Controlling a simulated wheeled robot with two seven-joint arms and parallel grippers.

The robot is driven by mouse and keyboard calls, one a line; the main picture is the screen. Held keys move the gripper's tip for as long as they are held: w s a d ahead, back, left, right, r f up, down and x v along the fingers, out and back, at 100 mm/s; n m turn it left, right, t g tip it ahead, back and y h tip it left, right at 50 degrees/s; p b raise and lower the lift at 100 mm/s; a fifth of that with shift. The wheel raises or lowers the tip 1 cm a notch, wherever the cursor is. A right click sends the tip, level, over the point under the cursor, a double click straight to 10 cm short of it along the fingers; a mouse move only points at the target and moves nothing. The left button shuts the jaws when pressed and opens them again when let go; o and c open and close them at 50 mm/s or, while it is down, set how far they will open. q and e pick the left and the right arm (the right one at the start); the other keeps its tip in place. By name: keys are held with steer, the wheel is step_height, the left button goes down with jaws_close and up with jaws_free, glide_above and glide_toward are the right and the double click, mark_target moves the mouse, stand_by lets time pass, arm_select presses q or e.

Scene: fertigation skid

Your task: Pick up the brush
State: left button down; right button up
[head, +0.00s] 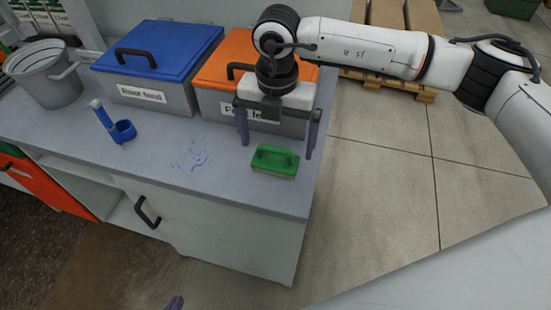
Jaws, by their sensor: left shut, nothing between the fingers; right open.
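The brush (275,160) has a green top with a handle and a pale underside. It lies on the grey counter near its right front corner. My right gripper (277,133) is open, pointing down over the counter. Its two purple fingers appear to the left and right of the brush, slightly behind it in the picture. No contact with the brush is visible, and I cannot tell the exact gap. Only a purple fingertip of my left gripper (175,303) shows, at the bottom edge, low in front of the cabinet and far from the brush.
A blue-lidded box (150,95) and an orange-lidded box (208,103) stand behind the brush. A grey bucket (45,75) and a blue holder-like item (122,131) are to the left. Blue marks (190,157) are on the counter (215,185). The counter's right edge is close to the brush.

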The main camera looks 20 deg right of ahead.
mark_target(275, 147)
step_height(275, 147, down, 4)
steer(key=shift+a+f+p, duration=0.1)
steer(key=shift+f+p, duration=0.05)
steer(key=shift+p, duration=0.15)
steer(key=c, duration=1.1)
steer(key=shift+r+b, duration=0.6)
steer(key=shift+r, duration=4.5)
